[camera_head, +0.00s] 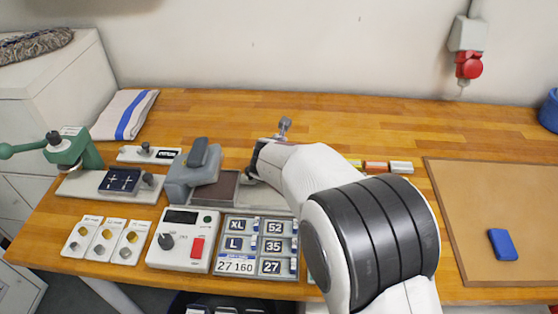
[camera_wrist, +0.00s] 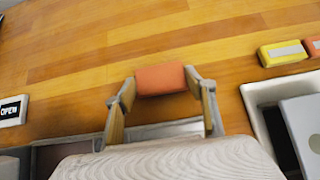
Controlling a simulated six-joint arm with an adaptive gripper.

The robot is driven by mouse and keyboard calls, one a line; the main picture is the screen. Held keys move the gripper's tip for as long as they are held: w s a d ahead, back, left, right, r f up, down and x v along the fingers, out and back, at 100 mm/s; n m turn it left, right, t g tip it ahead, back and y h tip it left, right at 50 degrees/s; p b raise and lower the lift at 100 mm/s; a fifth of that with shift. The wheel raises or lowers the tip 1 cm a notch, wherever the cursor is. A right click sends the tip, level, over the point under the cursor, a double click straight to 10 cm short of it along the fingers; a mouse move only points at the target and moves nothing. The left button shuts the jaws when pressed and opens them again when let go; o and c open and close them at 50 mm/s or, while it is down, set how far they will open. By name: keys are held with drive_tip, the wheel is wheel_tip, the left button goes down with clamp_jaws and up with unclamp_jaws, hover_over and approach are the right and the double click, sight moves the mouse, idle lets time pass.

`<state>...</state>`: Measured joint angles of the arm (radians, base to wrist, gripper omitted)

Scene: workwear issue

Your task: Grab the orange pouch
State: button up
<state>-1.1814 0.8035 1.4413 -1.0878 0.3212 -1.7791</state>
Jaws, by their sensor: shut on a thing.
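The orange pouch (camera_wrist: 160,79) is a small rounded block in the wrist view. It sits between the two fingertips of my gripper (camera_wrist: 161,84), which are shut on it from left and right. Bare wooden bench top shows behind it; I cannot tell whether the pouch touches the bench. In the head view my arm reaches left over the bench and its end is by the grey press; the fingertips and the pouch are hidden there.
A yellow piece (camera_wrist: 283,53) with a pale label lies right of the pouch. In the head view, a grey press (camera_head: 191,180), a control box (camera_head: 183,255) and a size-label panel (camera_head: 226,254) crowd the front. A blue pouch (camera_head: 502,244) lies on a brown mat (camera_head: 465,200). The back is mostly clear.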

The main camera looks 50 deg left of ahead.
wheel_tip(320, 180, up, 28)
drive_tip(key=shift+f, duration=0.2)
idle(0.7)
